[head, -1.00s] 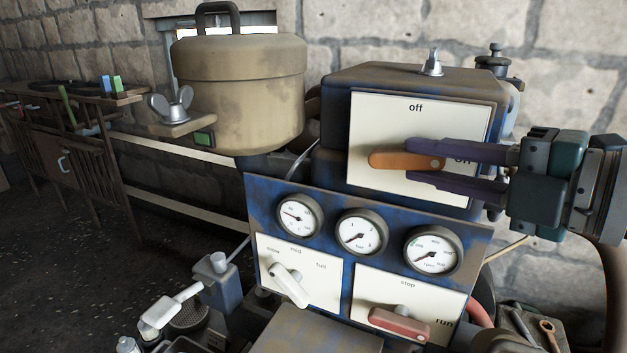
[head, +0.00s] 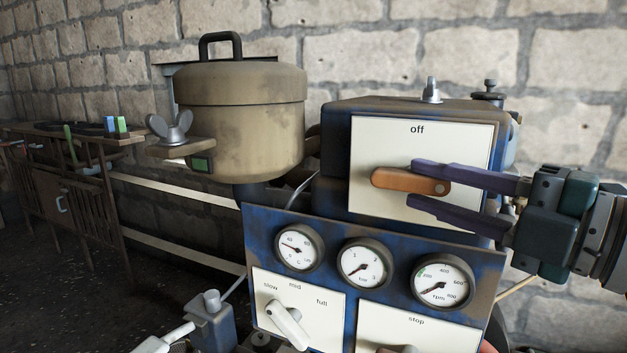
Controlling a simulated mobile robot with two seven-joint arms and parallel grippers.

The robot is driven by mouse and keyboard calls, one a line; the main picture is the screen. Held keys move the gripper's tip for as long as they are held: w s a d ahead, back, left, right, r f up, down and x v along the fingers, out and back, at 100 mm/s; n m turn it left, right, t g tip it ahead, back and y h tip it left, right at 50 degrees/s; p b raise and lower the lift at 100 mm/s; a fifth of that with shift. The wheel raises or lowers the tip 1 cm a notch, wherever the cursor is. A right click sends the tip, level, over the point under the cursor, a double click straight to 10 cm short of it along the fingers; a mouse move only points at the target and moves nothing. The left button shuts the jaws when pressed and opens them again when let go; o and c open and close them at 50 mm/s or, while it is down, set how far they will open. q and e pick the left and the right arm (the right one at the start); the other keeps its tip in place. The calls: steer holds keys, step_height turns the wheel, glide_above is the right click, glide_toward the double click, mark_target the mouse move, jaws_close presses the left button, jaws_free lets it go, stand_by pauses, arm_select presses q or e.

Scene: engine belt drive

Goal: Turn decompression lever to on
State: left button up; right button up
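The orange decompression lever (head: 400,181) lies flat, pointing left, on a white plate (head: 375,140) on the blue engine block. Its round pivot is at its right end. The word "off" is printed above it; no "on" label shows, and the gripper covers the area right of the pivot. My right gripper (head: 412,184) comes in from the right, with one purple finger along the lever's upper edge and the other below it. The fingers are apart, and a gap shows under the lever. I cannot tell whether the upper finger touches it.
Below are several round gauges (head: 365,264), a white speed lever (head: 288,324) and a stop plate (head: 415,322) cut by the frame. A tan tank (head: 240,130) with a wing nut stands left of the block. A stone wall is behind.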

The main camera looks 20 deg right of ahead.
steer(key=o, duration=0.3)
steer(key=shift+a, duration=0.1)
steer(key=shift+b+v, duration=0.85)
steer(key=shift+v, duration=4.15)
steer(key=shift+r, duration=0.1)
